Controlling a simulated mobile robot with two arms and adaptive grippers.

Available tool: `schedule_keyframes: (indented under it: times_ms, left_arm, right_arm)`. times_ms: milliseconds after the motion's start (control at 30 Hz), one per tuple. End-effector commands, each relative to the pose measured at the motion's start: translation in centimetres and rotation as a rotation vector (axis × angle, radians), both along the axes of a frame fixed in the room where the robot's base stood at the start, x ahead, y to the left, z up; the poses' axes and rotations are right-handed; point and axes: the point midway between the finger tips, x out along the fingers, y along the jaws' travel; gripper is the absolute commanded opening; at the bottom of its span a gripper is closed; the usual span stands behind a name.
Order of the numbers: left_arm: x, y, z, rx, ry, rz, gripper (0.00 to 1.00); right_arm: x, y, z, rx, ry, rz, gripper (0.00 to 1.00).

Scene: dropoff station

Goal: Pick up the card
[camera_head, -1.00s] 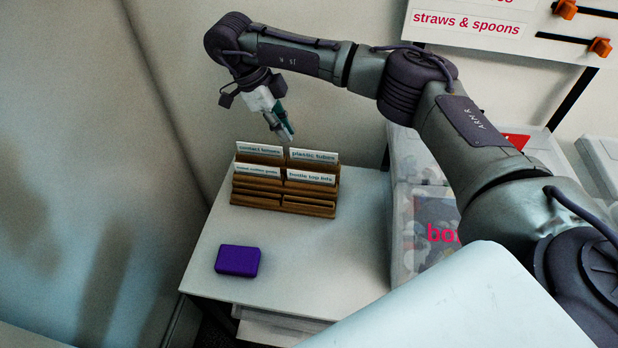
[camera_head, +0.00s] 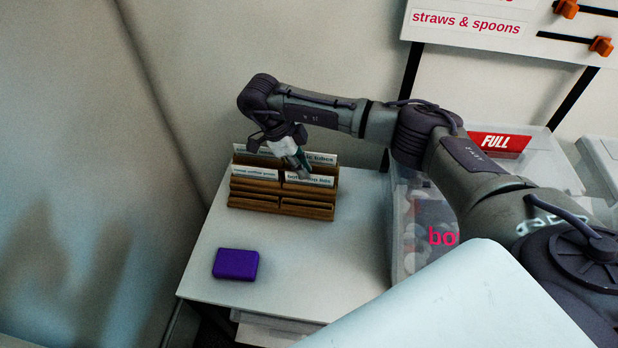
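White label cards stand in a brown wooden tiered holder (camera_head: 252,203) on the white table. The front right card, "bottle top lids" (camera_head: 322,181), is partly covered by my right gripper (camera_head: 303,174). The back right card (camera_head: 324,159) ends in "tubes" and is also partly covered. A front left card (camera_head: 254,173) has small blurred text. My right gripper points down at the front right card. I cannot tell if its fingers touch the card or how far apart they are. My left gripper is out of view.
A purple box (camera_head: 236,264) lies on the white table (camera_head: 310,258) in front of the holder. The table's middle is clear. Clear bins stand to the right, one with a red "FULL" label (camera_head: 500,142). A "straws & spoons" board (camera_head: 466,22) hangs above. A wall stands behind the table.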

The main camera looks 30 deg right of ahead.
Motion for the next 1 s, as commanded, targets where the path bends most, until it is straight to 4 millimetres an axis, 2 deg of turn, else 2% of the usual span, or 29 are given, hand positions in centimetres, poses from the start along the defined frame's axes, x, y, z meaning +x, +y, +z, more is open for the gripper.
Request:
schedule_keyframes:
  times_ms: [33,233,800,833,900,1000]
  left_arm:
    - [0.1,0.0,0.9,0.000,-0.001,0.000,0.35]
    - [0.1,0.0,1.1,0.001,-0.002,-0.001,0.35]
    - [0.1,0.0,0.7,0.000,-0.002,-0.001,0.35]
    - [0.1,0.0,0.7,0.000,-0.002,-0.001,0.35]
    - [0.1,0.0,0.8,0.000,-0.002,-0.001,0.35]
    - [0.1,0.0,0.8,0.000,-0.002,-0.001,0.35]
  right_arm:
    - [-0.4,-0.3,-0.4,-0.001,0.004,-0.002,0.11]
    - [-0.7,-0.8,-2.4,0.001,-0.002,-0.001,0.11]
    - [-0.7,-0.9,-2.8,0.002,-0.003,-0.001,0.11]
    - [-0.7,-0.9,-2.8,0.002,-0.003,-0.001,0.10]
    - [-0.7,-0.8,-2.7,0.002,-0.003,-0.001,0.00]
    - [-0.7,-0.8,-2.7,0.002,-0.003,-0.001,0.00]
